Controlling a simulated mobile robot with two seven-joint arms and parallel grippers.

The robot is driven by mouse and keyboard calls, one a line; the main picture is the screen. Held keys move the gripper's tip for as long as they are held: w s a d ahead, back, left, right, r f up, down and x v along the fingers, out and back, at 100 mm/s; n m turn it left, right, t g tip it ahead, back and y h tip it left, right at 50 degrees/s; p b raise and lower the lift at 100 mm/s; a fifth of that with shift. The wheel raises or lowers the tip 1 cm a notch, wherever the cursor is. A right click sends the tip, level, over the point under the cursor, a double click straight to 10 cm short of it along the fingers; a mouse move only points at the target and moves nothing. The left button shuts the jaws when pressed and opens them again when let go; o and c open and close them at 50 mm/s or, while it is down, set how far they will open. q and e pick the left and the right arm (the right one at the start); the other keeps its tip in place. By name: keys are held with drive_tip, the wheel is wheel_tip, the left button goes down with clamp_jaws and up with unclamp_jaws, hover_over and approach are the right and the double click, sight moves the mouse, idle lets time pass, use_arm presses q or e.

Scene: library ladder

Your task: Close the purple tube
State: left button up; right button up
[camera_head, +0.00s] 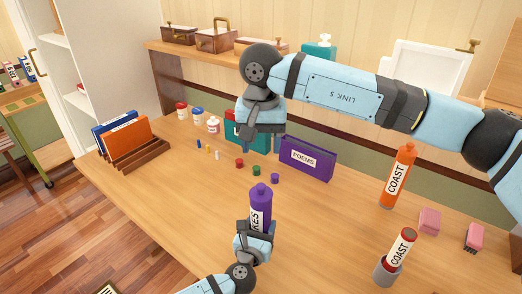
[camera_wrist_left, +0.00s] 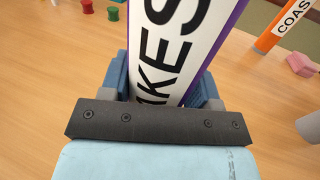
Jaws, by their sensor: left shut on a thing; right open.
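The purple tube (camera_head: 260,196) is upright, with a white label and a narrower neck at its top. My left gripper (camera_head: 256,228) is shut around its lower part; the tube also fills the middle of the left wrist view (camera_wrist_left: 178,45). A small purple cap (camera_head: 275,178) stands on the table just right of and behind the tube. My right gripper (camera_head: 264,150) is open and points down over the table, behind the small caps and in front of the teal book. I see nothing between its fingers.
A red cap (camera_head: 239,163) and a green cap (camera_head: 256,171) stand near the purple one. The purple POEMS book (camera_head: 307,160) stands behind. An orange tube (camera_head: 397,178) and a tube in a grey holder (camera_head: 386,272) stand at right. The left middle of the table is clear.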

use_arm(q)
drive_tip(key=o, duration=1.4)
drive_tip(key=v, duration=1.4)
